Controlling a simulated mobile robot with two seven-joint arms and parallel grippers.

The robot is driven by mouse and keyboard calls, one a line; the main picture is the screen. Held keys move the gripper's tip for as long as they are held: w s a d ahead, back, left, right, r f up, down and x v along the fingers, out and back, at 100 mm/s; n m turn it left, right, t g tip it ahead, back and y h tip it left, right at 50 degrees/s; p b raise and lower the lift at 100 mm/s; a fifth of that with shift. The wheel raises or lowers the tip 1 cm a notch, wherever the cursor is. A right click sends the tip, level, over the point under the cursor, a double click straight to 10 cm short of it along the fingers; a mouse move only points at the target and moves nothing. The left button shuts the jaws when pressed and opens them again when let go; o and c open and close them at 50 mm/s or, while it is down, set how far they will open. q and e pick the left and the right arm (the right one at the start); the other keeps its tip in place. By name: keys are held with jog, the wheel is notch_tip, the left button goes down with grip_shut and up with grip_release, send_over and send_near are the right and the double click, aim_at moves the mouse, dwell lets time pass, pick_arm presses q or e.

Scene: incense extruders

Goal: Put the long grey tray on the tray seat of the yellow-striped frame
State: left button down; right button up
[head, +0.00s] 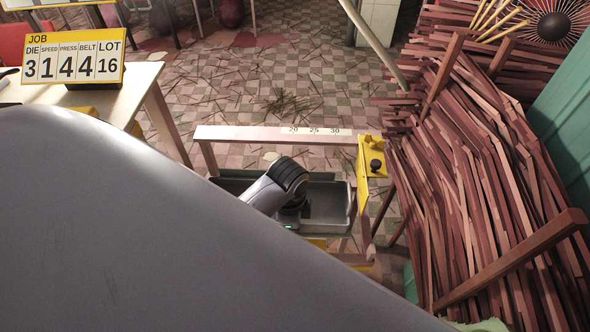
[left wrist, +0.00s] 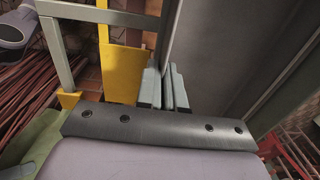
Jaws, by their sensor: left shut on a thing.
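In the left wrist view, my left gripper (left wrist: 166,90) is shut on the wall of the grey tray (left wrist: 215,50). The frame's yellow plate (left wrist: 122,70) stands close beside the fingers. The fingertips are hidden in the head view. The tray seat is hidden, and I cannot tell whether the tray touches it. My right gripper is not in view.
The frame's bar carries a scale marked 20, 25, 30, and its yellow end (head: 372,155) has a black knob (head: 376,166). A large heap of reddish sticks (head: 470,180) lies at the right. A table (head: 145,80) with a number sign (head: 75,60) stands at the left.

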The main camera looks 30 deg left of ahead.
pick_arm(q)
jog(key=shift+w+f, duration=0.1)
jog(key=shift+f, duration=0.1)
jog(key=shift+r, duration=0.1)
jog(key=c, duration=1.3)
grip_release()
jog(key=shift+o, duration=0.2)
